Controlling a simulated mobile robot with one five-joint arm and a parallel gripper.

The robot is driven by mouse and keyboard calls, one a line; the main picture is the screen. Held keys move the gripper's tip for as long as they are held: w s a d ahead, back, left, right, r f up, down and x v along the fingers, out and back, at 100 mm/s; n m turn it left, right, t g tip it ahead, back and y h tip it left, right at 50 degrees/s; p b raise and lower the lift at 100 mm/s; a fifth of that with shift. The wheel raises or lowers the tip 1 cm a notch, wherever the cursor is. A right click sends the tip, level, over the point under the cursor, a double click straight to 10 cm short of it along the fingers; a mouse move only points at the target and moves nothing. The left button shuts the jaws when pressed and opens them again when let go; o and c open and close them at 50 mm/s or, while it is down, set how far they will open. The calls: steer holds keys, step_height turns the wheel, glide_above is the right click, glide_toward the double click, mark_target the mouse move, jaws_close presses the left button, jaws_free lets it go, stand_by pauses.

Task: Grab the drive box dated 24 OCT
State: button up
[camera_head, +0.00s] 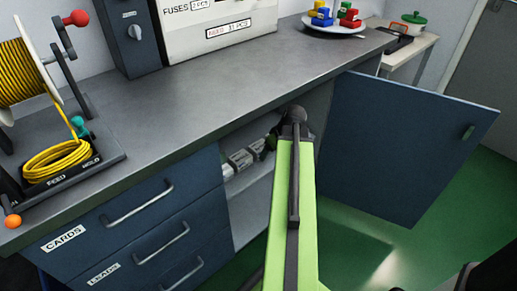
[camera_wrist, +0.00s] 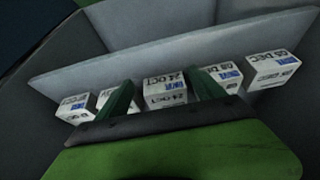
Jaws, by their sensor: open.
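A row of several small white drive boxes stands on a shelf in the open cabinet. In the wrist view the middle box (camera_wrist: 164,90) reads 24 OCT and shows between the two fingers of my gripper (camera_wrist: 160,76). My gripper is open; I cannot tell whether its fingers touch any box. Other boxes flank it: one at the far left (camera_wrist: 75,108), one at the far right (camera_wrist: 272,69), and others partly hidden by the fingers. In the head view some white boxes (camera_head: 240,160) show on the shelf, labels too small to read, and my gripper is hidden behind my arm.
The cabinet door (camera_head: 400,140) stands open at the right. Drawers (camera_head: 135,225) are left of the opening. The grey countertop (camera_head: 200,90) lies above the shelf. A yellow cable reel (camera_head: 20,75) and a plate of coloured blocks (camera_head: 335,27) stand on it.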

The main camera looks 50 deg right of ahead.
mark_target(260, 145)
steer(key=shift+w+d, duration=0.15)
steer(key=shift+w, duration=1.3)
steer(key=w, duration=0.3)
steer(key=shift+w+d, duration=0.15)
steer(key=shift+d, duration=0.05)
steer(key=b+x, duration=0.3)
steer(key=shift+w+f, duration=0.1)
steer(key=shift+f, duration=0.05)
steer(key=shift+a, duration=0.1)
steer(key=c, duration=1.1)
steer(key=shift+c, duration=0.2)
steer(key=shift+r, duration=0.25)
